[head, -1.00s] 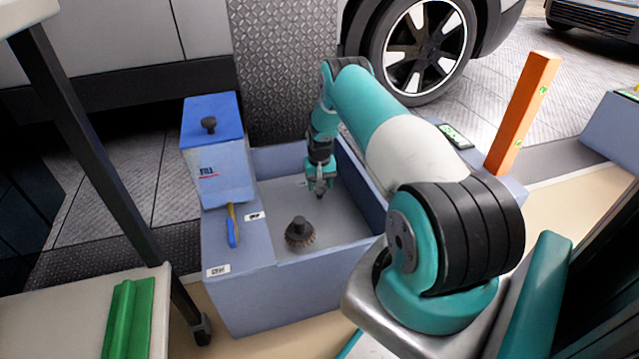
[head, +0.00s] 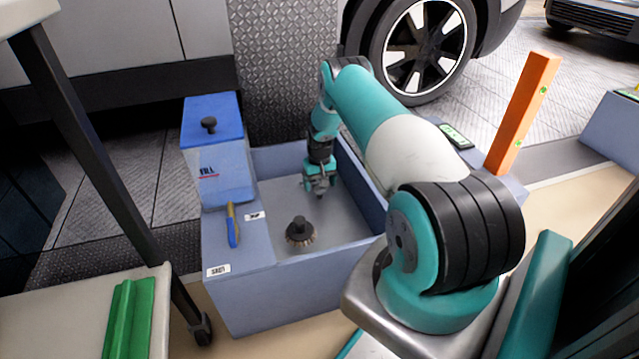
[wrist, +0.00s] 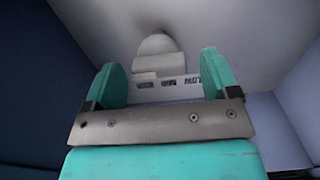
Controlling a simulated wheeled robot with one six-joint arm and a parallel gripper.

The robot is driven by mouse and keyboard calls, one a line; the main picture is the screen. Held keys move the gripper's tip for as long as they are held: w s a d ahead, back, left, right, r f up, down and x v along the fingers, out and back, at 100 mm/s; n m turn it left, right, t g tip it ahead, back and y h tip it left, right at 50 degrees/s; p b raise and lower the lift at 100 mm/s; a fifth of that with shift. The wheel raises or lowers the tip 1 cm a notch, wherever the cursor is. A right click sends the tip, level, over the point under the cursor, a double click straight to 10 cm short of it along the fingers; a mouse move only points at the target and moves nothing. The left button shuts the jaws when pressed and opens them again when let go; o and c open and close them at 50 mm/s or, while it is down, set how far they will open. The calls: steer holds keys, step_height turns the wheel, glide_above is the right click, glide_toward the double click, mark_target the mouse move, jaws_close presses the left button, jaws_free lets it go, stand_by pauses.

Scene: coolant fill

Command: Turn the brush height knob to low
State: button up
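A pale, rounded knob-like part (wrist: 157,45) stands out from a light grey surface in the wrist view. A white label strip (wrist: 168,86) with small dark lettering lies just in front of it, upside down and partly hidden by my fingers. The end letters look like LOW inverted. My gripper (wrist: 162,72) is open and empty, its two teal fingers spread either side of the label, with the knob-like part beyond. In the head view my gripper (head: 319,184) hangs inside the grey-blue basin (head: 300,285). I cannot make out the knob there.
A round brush (head: 300,234) stands in the basin, front left of my gripper. A blue-topped fill box (head: 218,165) and a blue-yellow tool (head: 231,225) are at the left. An orange post (head: 524,112) rises at the right. Basin walls surround my gripper.

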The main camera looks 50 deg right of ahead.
step_height(320, 180, up, 17)
steer(key=p, duration=0.7)
steer(key=shift+r, duration=0.2)
